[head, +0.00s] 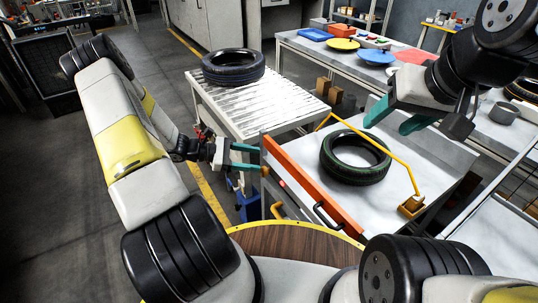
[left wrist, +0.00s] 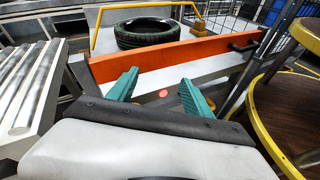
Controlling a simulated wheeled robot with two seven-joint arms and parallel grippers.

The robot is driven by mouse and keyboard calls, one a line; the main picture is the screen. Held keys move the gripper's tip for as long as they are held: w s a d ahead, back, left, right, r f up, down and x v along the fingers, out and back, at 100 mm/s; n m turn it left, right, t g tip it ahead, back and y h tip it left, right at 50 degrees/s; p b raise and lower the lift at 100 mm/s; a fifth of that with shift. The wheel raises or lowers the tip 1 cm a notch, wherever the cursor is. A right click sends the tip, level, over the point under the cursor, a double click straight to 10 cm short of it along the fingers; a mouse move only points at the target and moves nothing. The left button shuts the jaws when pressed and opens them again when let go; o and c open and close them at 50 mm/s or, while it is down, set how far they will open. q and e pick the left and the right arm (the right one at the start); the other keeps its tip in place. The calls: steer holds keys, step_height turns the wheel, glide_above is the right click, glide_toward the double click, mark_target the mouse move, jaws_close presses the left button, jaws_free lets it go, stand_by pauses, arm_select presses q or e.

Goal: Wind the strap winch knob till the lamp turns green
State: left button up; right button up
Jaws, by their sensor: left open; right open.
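My left gripper (head: 256,158) is open at the left end of an orange panel (head: 310,187), with its teal fingers level and pointing at the panel. A small orange knob-like part (head: 265,171) shows by the lower fingertip; I cannot tell whether they touch. A small red round lamp (head: 283,184) sits on the station's front; in the left wrist view a red-orange disc (left wrist: 163,93) shows between the fingers (left wrist: 160,79). A tyre (head: 337,168) lies flat on the white table behind the panel. My right gripper (head: 398,118) is open and empty above the table's far side.
A yellow bar (head: 370,141) spans over the tyre to an orange block (head: 411,206). A roller conveyor (head: 275,108) with another tyre (head: 233,68) stands behind on the left. A black handle (head: 326,215) sticks out from the panel. The back bench holds coloured lids.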

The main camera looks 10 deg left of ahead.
mark_target(261, 173)
arm_select(q)
steer(key=w+a+f+n+t, duration=0.1)
steer(key=a+f+n+t, duration=0.3)
steer(key=f+n+t, duration=0.7)
steer(key=w+d+g, duration=0.1)
steer(key=d, duration=0.1)
steer(key=w+d+f+g, duration=0.1)
steer(key=w+d, duration=0.1)
steer(key=w+d+m+g, duration=0.1)
steer(key=w+d, duration=0.1)
steer(key=shift+w+d+f+y, duration=0.1)
steer(key=shift+w+f+y, duration=0.2)
steer(key=shift+f, duration=0.1)
steer(key=shift+s, duration=0.1)
jaws_close()
steer(key=shift+m, duration=0.4)
